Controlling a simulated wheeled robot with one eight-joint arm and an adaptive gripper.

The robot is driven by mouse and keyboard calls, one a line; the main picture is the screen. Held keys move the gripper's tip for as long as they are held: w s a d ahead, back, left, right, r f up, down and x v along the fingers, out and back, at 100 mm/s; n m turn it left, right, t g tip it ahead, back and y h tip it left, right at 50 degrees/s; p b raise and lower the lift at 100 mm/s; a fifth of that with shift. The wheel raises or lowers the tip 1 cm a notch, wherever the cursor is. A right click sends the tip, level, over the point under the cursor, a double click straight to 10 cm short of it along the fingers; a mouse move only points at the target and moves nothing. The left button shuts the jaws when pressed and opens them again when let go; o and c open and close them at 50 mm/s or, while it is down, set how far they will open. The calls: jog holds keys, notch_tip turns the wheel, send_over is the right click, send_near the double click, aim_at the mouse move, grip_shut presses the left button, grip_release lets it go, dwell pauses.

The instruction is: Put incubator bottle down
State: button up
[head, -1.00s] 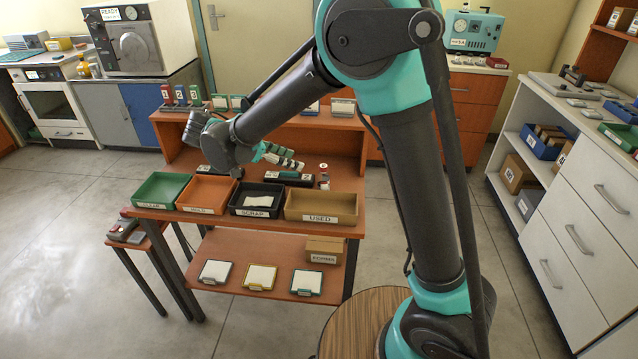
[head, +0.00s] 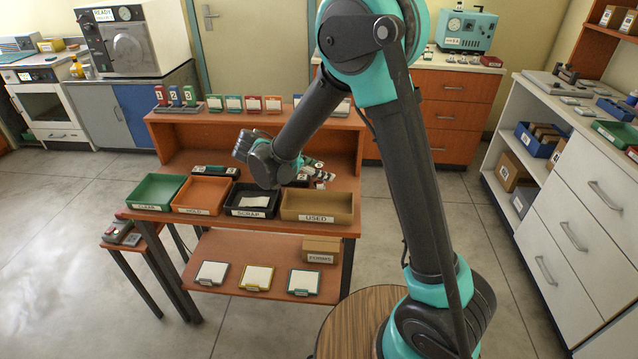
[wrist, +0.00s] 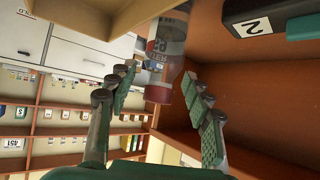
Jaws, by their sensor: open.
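My gripper (head: 311,171) is low over the right part of the orange-brown bench (head: 345,172), behind the tray marked USED. In the wrist view my gripper (wrist: 160,76) is open, its two green-padded fingers spread. A bottle (wrist: 166,48) with a red, white and grey label and a clear end shows between and beyond the fingertips. A gap shows at the left finger; the right fingertip lies close to the bottle, and I cannot tell whether it touches. The bottle's upper part is cut off by the wrist frame. In the head view the gripper mostly hides the bottle.
A dark block marked 2 (wrist: 255,25) is close to the bottle. Green (head: 157,190), orange (head: 202,194), black SCRAP (head: 252,201) and tan USED trays (head: 318,207) line the bench front. The bench's raised back shelf (head: 250,122) stands behind the gripper.

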jog(key=x, duration=0.3)
grip_shut()
dwell(0.3)
